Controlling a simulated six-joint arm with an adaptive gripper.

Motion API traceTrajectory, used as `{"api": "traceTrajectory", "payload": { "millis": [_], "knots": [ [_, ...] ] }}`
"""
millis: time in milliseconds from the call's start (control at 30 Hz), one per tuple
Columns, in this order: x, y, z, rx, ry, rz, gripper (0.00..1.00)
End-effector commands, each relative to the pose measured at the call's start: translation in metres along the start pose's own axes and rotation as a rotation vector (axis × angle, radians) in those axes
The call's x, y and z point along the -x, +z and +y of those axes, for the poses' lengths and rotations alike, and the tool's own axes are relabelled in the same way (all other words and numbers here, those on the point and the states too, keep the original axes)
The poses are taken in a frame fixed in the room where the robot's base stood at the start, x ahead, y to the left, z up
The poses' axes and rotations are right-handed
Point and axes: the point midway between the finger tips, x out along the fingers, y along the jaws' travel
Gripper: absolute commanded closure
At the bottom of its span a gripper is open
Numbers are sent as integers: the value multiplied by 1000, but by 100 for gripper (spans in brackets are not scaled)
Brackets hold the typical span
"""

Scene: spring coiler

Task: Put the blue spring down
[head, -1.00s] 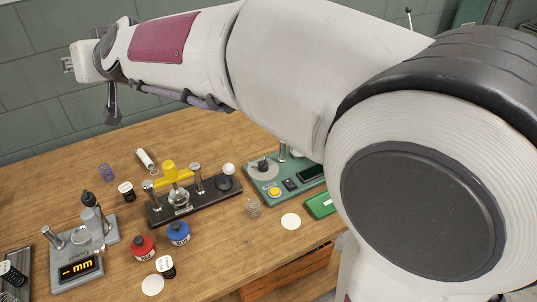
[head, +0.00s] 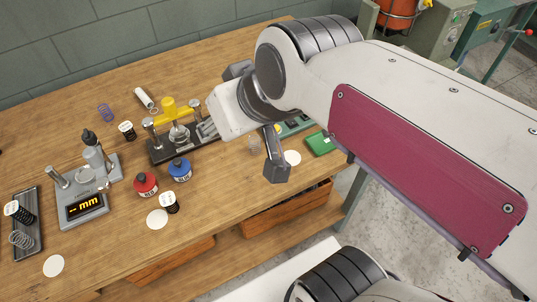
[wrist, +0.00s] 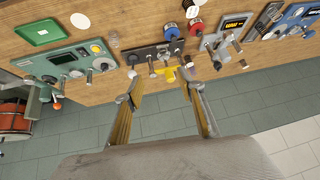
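The blue spring (head: 105,112) rests on the wooden table at the back left in the head view, standing apart from its neighbours; I cannot pick it out clearly in the wrist view. My gripper (wrist: 160,84) is open, its two fingers spread wide with nothing between them. In the head view it hangs above the table's right part, well to the right of the blue spring. It partly hides the green device behind it.
A black fixture with a yellow handle (head: 172,106) stands mid-table.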

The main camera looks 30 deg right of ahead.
Motion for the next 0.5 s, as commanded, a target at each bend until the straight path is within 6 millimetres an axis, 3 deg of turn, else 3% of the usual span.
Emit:
{"api": "traceTrajectory", "payload": {
  "millis": [100, 233, 367, 500],
  "knots": [
    [7, 41, 17, -18, 54, -62, 61],
    [11, 73, 30, -35, 99, -114, 61],
    [14, 90, 37, -44, 124, -141, 61],
    [14, 94, 39, -47, 131, -149, 61]
  ]
}}
